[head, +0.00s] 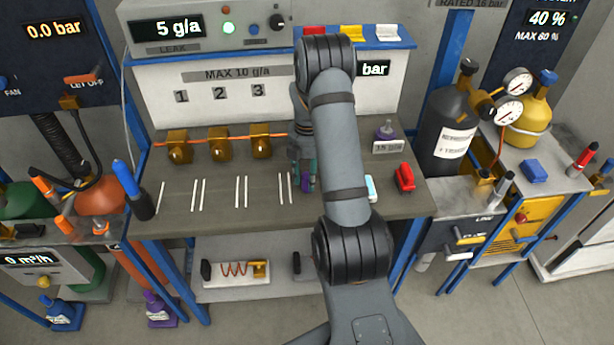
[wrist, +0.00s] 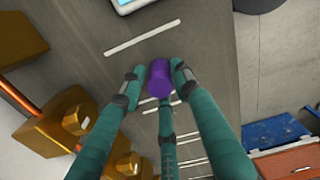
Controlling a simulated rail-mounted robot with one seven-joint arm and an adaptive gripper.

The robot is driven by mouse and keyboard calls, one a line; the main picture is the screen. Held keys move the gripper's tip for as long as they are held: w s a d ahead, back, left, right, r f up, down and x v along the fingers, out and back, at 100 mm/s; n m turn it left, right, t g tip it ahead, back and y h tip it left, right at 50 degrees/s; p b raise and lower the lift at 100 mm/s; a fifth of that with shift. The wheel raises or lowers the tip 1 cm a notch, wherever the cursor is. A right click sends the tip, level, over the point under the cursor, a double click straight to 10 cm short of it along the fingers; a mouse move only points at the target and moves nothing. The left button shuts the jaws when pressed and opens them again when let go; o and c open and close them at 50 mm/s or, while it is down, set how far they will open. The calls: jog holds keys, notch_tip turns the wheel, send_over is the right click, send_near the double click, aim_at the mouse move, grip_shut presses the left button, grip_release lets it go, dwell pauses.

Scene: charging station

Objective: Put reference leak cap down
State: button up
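The purple cap (wrist: 160,78) sits between the teal fingers of my gripper (wrist: 157,82) in the wrist view. The fingertips close around it from several sides, and it appears gripped. In the head view my gripper (head: 303,180) is low over the grey bench top (head: 225,215), by the rightmost pair of white lines; the cap is mostly hidden there. Whether the cap touches the bench is not clear. A small grey and purple fitting (head: 385,132) stands behind a "15 g/a" label (head: 388,147) at the bench's back right.
Several brass fittings (head: 219,145) on a copper pipe line the bench's back left. A red item (head: 404,178) and a pale blue-white device (head: 371,188) lie to the right. The bench between the white line markings is clear.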

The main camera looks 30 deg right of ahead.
aim_at(307, 175)
jog(key=shift+o, duration=1)
jog(key=shift+r+p, duration=0.3)
jog(key=shift+r, duration=0.05)
jog(key=shift+w+r, duration=0.1)
jog(key=shift+r, duration=0.2)
notch_tip(307, 175, up, 11)
jog(key=shift+b, duration=0.35)
